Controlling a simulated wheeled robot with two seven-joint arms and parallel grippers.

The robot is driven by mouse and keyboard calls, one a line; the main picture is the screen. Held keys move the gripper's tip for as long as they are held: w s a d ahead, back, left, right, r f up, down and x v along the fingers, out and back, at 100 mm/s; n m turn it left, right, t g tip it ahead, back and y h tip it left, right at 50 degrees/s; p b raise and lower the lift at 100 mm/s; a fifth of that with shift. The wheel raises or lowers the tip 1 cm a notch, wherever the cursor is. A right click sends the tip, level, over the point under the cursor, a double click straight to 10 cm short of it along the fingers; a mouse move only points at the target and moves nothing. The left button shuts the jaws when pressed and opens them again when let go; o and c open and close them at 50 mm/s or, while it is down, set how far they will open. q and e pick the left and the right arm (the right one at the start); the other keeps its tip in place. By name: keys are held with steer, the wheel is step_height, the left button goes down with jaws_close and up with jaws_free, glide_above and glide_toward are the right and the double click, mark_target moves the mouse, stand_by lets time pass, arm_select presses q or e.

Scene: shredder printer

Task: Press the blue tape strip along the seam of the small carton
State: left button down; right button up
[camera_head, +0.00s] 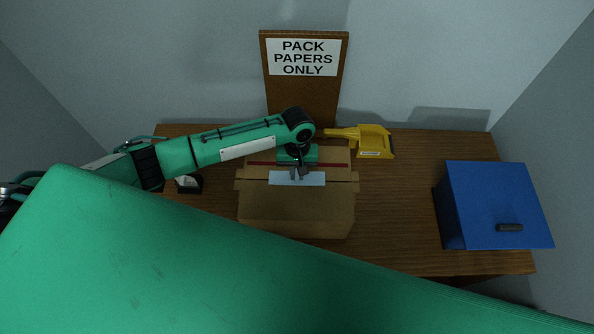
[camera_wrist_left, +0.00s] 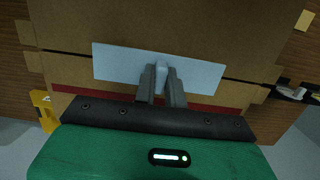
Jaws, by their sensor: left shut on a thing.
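The small carton (camera_head: 295,215) is a brown box on the wooden table, with a red stripe near its back edge. Its seam shows as a dark line in the left wrist view. The tape strip (camera_head: 285,179) is pale blue and flat over the carton top. In the left wrist view the strip (camera_wrist_left: 125,62) covers the middle of the seam and runs roughly along it. My left gripper (camera_wrist_left: 162,78) is shut on a small pale tab at the strip's middle; it also shows in the head view (camera_head: 300,175). I cannot tell whether the strip touches the carton. My right gripper is out of view.
A yellow tool with a handle (camera_head: 372,142) lies behind the carton. A blue box with a dark handle (camera_head: 490,200) stands at the right. A small black item (camera_head: 190,186) sits left. A board with a sign (camera_head: 303,58) stands at the back.

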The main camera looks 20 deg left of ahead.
arm_select(q)
steer(key=shift+f, duration=0.2)
steer(key=shift+f, duration=0.4)
stand_by(0.6)
steer(key=c, duration=1.4)
jaws_free()
steer(key=shift+r, duration=0.1)
